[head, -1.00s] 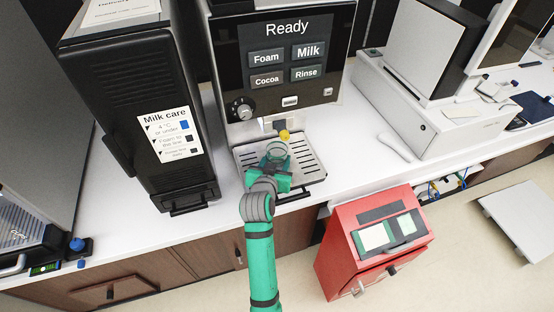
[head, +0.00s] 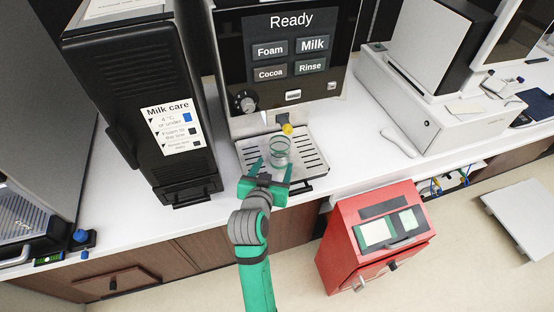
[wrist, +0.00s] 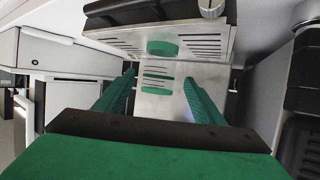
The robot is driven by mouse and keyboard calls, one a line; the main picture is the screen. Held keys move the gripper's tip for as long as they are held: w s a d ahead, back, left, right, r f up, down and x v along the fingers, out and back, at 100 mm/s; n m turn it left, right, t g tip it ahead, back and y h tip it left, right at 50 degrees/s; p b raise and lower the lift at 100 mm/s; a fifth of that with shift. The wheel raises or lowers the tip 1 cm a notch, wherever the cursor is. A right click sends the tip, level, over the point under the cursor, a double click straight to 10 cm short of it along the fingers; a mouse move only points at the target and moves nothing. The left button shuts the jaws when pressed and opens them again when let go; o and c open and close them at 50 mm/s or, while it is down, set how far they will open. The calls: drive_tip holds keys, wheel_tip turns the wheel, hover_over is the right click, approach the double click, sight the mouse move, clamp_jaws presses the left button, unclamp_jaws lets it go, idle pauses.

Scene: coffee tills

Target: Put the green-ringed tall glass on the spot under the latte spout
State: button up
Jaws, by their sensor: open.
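The clear tall glass (head: 279,155) with a greenish tint stands upright on the slotted metal drip tray (head: 312,165) of the coffee machine. It stands below and in front of the spout area, close to a small yellow piece (head: 287,129). I cannot tell whether it is exactly on the spot. My gripper (head: 272,172) is open at the tray's front edge, its fingers pointing toward the glass and not closed on it. In the wrist view, the open fingers (wrist: 160,95) flank a view of the tray (wrist: 205,45), with a green band (wrist: 162,47) near its middle.
The coffee machine (head: 235,60) shows "Ready" and buttons. A black milk cooler (head: 125,110) stands close on the left. A white till unit (head: 440,110) is on the right. A red box (head: 375,240) stands on the floor in front.

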drive_tip(key=s+f+n+y, duration=0.15)
drive_tip(key=s+f, duration=0.35)
drive_tip(key=s, duration=0.5)
drive_tip(key=s+f+n+y, duration=0.1)
drive_tip(key=s+f+n, duration=0.1)
drive_tip(key=s+f, duration=0.6)
drive_tip(key=s+d+r+t, duration=0.1)
drive_tip(key=s+r, duration=0.2)
drive_tip(key=s, duration=0.7)
drive_tip(key=s+r+m+t, duration=0.1)
drive_tip(key=s+r, duration=0.2)
drive_tip(key=s, duration=0.8)
drive_tip(key=shift+s+d, duration=0.3)
drive_tip(key=shift+d, duration=0.05)
